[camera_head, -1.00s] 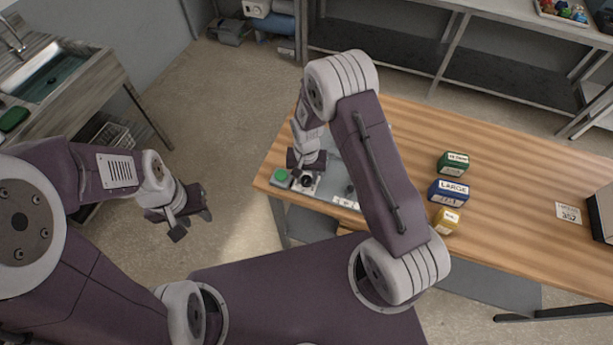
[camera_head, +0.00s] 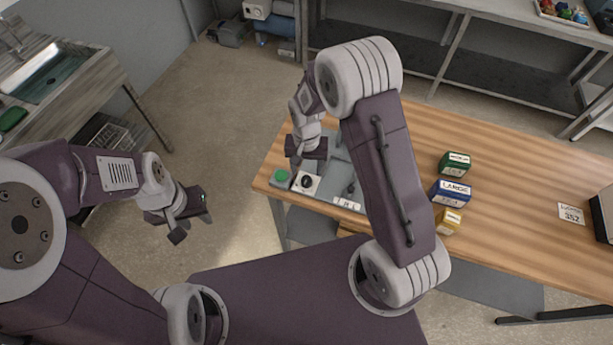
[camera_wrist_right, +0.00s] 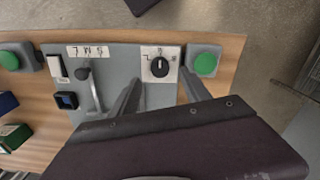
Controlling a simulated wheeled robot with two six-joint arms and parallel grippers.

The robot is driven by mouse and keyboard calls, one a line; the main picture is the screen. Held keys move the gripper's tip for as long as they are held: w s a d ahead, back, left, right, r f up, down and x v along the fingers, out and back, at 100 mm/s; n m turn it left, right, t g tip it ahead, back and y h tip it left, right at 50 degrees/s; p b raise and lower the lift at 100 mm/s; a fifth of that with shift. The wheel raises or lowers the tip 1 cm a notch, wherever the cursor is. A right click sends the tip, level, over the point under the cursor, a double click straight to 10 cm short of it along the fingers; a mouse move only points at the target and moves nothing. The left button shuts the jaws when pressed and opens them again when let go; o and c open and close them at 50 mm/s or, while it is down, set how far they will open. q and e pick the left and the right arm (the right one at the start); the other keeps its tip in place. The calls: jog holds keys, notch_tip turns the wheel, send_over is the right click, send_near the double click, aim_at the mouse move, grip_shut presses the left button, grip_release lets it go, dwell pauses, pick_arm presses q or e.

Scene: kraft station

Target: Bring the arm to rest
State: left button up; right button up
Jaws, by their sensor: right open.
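My right gripper (camera_head: 306,166) is above the left end of the wooden table, over a grey control panel (camera_head: 336,178). In the right wrist view its two fingers (camera_wrist_right: 163,92) are apart with nothing between them. They point toward a black rotary knob on a white plate (camera_wrist_right: 160,66), which also shows in the head view (camera_head: 306,182). A green button (camera_wrist_right: 205,64) is beside the knob. My left gripper (camera_head: 190,216) hangs over the floor left of the table; its fingers are too unclear to read.
A lever (camera_wrist_right: 92,88) and a dark switch (camera_wrist_right: 67,100) are on the panel. Green (camera_head: 454,163), blue (camera_head: 449,191) and yellow (camera_head: 447,220) boxes stand mid-table. A sink counter (camera_head: 70,90) is at the left. A grey shelf (camera_head: 450,50) stands behind.

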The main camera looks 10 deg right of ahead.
jog(key=shift+s+r, duration=0.1)
jog(key=shift+r, duration=1.6)
jog(key=shift+f, duration=0.1)
